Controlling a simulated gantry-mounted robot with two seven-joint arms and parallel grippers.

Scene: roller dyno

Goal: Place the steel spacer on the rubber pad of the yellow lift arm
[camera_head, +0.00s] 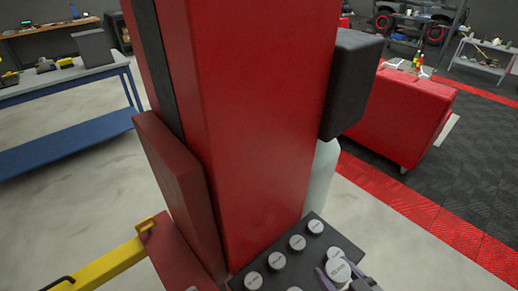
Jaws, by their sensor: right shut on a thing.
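A black tray (264,263) at the bottom centre holds several round steel spacers with pale, marked tops. My right gripper (338,275) is at the tray's right end, shut on a steel spacer (338,268). The held spacer's lower part is hidden, so I cannot tell whether it is clear of the tray. The yellow lift arm (108,265) runs from the red column's base to the lower left edge. Its rubber pad is out of view. My left gripper is not in view.
The tall red lift column (250,120) fills the middle, with a black box (350,82) on its right side. A blue-framed bench (60,80) stands at the left. A red cabinet (395,115) stands behind at the right. Bare floor lies between bench and lift arm.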

